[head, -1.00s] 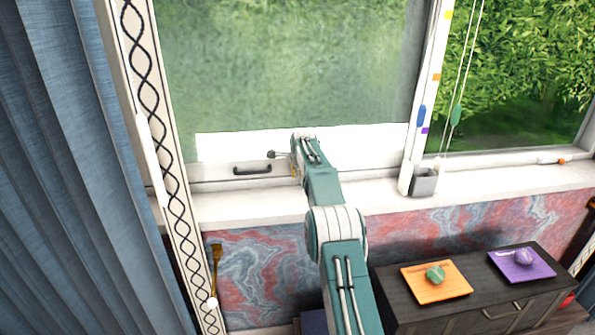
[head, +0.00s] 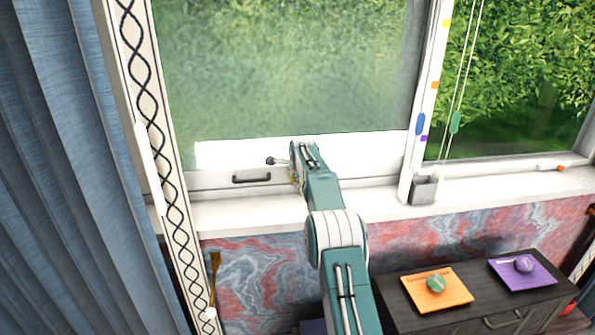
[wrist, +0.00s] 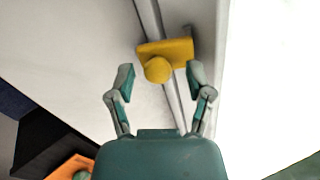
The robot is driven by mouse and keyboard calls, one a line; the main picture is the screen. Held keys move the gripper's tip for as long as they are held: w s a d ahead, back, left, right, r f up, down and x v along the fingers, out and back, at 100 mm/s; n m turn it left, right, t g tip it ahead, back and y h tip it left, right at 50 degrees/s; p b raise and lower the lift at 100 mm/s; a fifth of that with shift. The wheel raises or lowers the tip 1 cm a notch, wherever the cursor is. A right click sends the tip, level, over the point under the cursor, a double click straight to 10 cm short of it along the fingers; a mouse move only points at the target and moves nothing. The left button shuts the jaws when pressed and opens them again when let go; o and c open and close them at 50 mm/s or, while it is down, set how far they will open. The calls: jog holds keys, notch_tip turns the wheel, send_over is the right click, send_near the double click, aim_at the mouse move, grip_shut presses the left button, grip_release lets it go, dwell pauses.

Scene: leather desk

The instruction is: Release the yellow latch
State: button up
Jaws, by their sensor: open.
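The yellow latch (wrist: 178,50) shows in the wrist view on the pale window frame, with a plate and a round knob (wrist: 157,69) standing out toward me. My gripper (wrist: 161,76) is open, one finger to the left of the knob and one to the right. The knob is between or just beyond the fingertips; I cannot tell whether either finger touches it. In the head view my arm hides nearly all of the latch, and only a small yellowish bit (head: 293,179) shows beside the arm's end at the lower window frame.
A dark bar handle (head: 252,178) is left of my arm on the frame. A blue curtain (head: 60,170) hangs left.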

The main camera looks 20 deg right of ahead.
jog(key=v, duration=1.1)
jog(key=shift+a, duration=0.1)
